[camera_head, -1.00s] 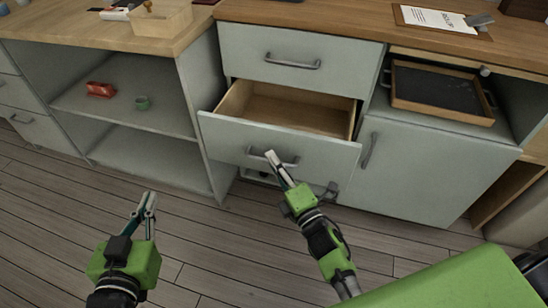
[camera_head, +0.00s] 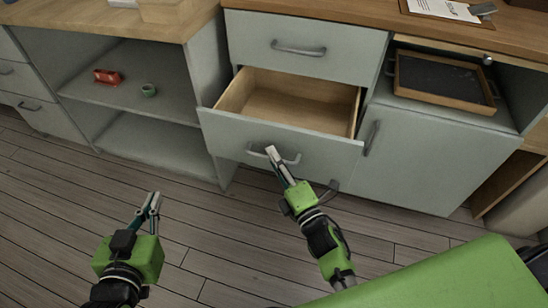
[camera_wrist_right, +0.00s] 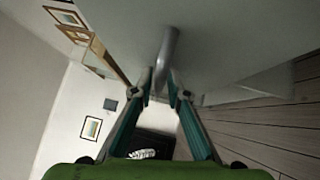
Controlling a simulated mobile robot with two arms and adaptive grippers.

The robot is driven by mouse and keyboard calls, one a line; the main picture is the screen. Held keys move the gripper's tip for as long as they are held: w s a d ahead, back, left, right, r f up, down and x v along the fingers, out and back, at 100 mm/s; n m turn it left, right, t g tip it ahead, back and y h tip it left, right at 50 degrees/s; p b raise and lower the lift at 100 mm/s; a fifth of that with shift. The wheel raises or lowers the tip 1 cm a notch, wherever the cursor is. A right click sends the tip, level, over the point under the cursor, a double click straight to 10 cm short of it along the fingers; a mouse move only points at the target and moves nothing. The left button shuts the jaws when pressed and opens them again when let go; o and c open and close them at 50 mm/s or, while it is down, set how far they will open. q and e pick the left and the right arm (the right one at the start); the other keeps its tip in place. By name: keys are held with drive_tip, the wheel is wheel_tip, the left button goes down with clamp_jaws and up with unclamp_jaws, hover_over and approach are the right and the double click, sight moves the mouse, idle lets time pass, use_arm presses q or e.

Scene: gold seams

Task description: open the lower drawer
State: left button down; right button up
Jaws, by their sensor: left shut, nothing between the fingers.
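The lower drawer (camera_head: 225,133) is pulled well out of the grey cabinet, and its empty wooden inside (camera_head: 300,105) shows. Its bar handle (camera_head: 291,160) is on the drawer front. My right gripper (camera_head: 272,154) is at this handle, with its fingers around the bar. In the right wrist view the handle (camera_wrist_right: 167,48) runs down between the fingertips of the right gripper (camera_wrist_right: 160,88). My left gripper (camera_head: 154,201) is shut and empty above the floor, well away from the drawer.
The upper drawer (camera_head: 345,38) above is shut. Open shelves at the left hold a red object (camera_head: 107,77) and a green cup (camera_head: 148,90). At the right, a tray (camera_head: 440,86) sits in a niche above a shut cabinet door (camera_head: 425,160). The wooden floor (camera_head: 200,240) in front is clear.

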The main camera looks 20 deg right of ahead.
drive_tip(key=v, duration=1.2)
idle(0.4)
